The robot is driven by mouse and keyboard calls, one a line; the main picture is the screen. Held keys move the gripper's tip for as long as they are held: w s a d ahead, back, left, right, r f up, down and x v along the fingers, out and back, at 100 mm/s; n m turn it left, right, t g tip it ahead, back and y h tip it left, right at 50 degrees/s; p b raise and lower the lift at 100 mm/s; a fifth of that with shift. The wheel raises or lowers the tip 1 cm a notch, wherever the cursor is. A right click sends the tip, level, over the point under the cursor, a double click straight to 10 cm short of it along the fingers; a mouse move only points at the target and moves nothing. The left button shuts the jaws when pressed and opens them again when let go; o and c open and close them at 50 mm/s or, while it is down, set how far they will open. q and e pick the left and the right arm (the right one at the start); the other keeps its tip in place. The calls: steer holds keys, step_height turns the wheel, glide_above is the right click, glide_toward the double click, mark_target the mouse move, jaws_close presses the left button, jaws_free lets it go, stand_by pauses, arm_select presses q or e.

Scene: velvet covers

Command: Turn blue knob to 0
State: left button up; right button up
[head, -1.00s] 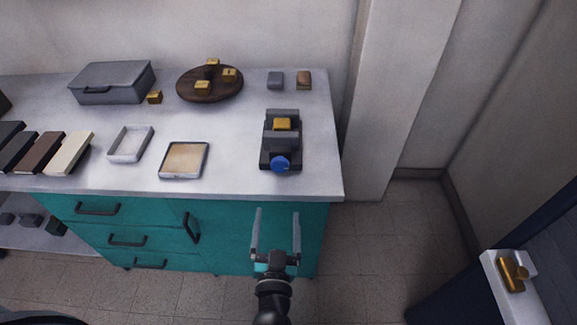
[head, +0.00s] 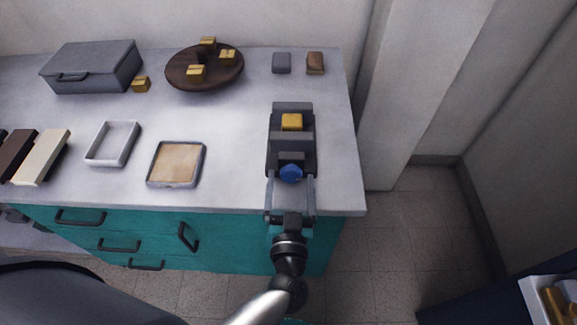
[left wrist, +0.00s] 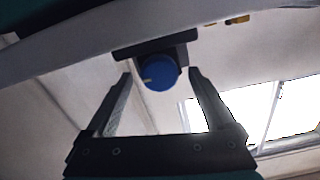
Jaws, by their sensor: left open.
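The blue knob (head: 291,173) sits on the front of a dark grey device (head: 293,136) near the front edge of the counter. In the left wrist view the knob (left wrist: 159,72) shows a small pale yellow mark on its left side. No number can be read around it. My left gripper (head: 291,187) is open at the counter edge, its fingers pointing at the knob. In the left wrist view the fingers (left wrist: 161,75) stand on either side of the knob, apart from it. My right gripper is not in view.
A yellow block (head: 292,122) sits in the device. A tan-filled tray (head: 176,185) and an empty white tray (head: 91,157) lie to the left. A round wooden board (head: 180,79) with gold cubes and a grey case (head: 92,66) stand behind. Counter (head: 232,150) around the device is clear.

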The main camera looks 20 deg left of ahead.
arm_select(q)
steer(key=shift+w+a, duration=0.1)
steer(key=shift+w, duration=0.4)
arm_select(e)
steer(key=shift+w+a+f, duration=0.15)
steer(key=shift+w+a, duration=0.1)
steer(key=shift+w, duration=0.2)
arm_select(q)
steer(key=shift+c, duration=0.3)
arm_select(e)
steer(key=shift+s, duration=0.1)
arm_select(q)
steer(key=c, duration=1.3)
